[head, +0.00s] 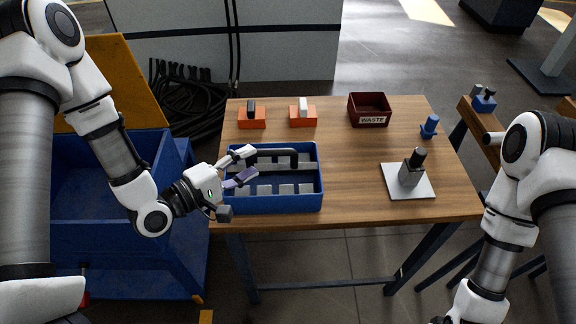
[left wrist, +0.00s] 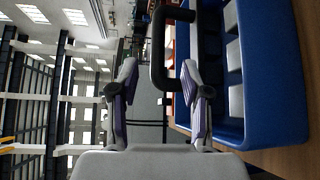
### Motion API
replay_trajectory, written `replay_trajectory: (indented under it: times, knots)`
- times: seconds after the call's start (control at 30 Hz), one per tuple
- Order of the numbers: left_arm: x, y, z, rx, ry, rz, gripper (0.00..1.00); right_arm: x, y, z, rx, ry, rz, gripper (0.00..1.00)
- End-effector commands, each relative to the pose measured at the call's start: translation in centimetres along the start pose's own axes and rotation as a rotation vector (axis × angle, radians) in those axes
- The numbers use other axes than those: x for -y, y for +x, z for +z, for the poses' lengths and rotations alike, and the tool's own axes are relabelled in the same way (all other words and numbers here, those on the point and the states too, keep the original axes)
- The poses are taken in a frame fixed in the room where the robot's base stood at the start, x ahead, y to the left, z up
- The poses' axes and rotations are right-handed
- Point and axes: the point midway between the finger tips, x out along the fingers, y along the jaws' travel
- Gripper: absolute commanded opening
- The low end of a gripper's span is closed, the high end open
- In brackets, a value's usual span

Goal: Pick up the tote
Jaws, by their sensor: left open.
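The tote (head: 318,190) is a blue open box at the left front of the wooden table, with grey blocks in it and a black bar handle (head: 275,151) across its top. In the left wrist view the tote's blue wall (left wrist: 275,95) fills the right side, and its black handle (left wrist: 158,50) shows ahead, partly between the fingertips. My left gripper (head: 246,164) is open at the tote's left end, its fingers reaching over the rim beside the handle's near end. It is empty; whether a finger touches the handle cannot be told. My right gripper is out of view.
Two orange holders (head: 252,119) (head: 303,117) and a dark red WASTE bin (head: 369,122) stand behind the tote. A white plate (head: 424,193) with a grey fixture and a blue part (head: 429,130) are to the right. A blue cart (head: 90,240) adjoins the table's left. The table's middle is clear.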

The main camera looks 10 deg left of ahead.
Motion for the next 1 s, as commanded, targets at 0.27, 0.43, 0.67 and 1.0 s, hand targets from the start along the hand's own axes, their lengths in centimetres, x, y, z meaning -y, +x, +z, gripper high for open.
replay_trajectory:
  times: [0.27,0.43,0.67,1.0]
  knots:
    - [-0.1,2.9,0.3,0.005,0.006,-0.003,0.47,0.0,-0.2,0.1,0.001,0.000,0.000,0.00]
    - [-0.2,5.7,0.6,0.006,0.007,-0.002,0.47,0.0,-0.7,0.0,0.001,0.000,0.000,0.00]
    - [-0.2,6.9,0.4,0.001,0.001,0.000,0.47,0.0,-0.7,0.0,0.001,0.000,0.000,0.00]
    - [-0.1,6.9,0.5,0.001,0.001,-0.001,0.00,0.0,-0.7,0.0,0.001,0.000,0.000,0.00]
